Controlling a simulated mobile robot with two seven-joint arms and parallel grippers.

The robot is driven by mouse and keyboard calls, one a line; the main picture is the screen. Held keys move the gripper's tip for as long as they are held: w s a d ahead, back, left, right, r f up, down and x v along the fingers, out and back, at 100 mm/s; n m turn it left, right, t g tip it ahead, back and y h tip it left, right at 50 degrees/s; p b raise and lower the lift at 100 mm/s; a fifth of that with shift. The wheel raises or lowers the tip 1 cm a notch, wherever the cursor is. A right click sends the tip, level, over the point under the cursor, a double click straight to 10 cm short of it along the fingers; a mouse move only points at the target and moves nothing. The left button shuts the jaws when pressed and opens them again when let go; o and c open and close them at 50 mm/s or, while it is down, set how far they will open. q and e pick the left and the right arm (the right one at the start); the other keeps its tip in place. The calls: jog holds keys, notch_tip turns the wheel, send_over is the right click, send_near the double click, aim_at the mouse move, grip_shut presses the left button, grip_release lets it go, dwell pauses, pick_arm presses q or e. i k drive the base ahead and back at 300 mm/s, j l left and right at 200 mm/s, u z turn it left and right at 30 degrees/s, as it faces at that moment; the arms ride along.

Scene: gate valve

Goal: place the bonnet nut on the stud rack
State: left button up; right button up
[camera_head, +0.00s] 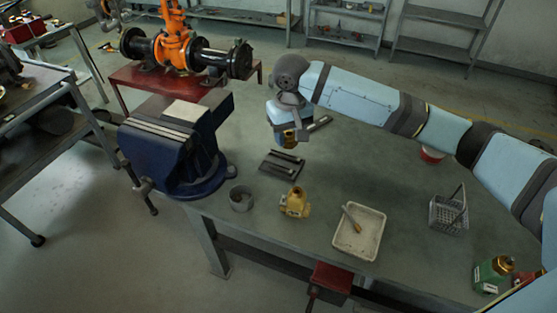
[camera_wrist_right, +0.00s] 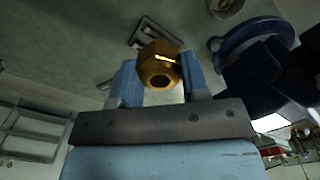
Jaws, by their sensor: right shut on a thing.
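The bonnet nut (camera_wrist_right: 158,66) is a brass hex nut with a hole, held between the two blue fingers of my right gripper (camera_wrist_right: 158,82) in the wrist view. In the head view my right gripper (camera_head: 288,140) hangs above the bench, and a little brass of the nut shows beneath the wrist. The stud rack (camera_head: 282,165) is a small dark plate with pale studs lying on the bench, just below and in front of the gripper in the picture. The nut is apart from the rack. My left gripper is not in view.
A blue vise (camera_head: 180,145) stands left of the rack. A grey ring (camera_head: 241,198), a brass valve body (camera_head: 294,203), a white tray (camera_head: 359,232) with a brush-like tool and a wire basket (camera_head: 449,214) stand nearby.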

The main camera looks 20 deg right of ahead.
aim_at(282, 162)
jog(key=i+j+z, duration=0.45)
jog(key=i+j, duration=0.15)
jog(key=j, duration=0.2)
jog(key=i+j+z, duration=0.2)
jog(key=i+l, duration=0.05)
jog(key=i, duration=0.05)
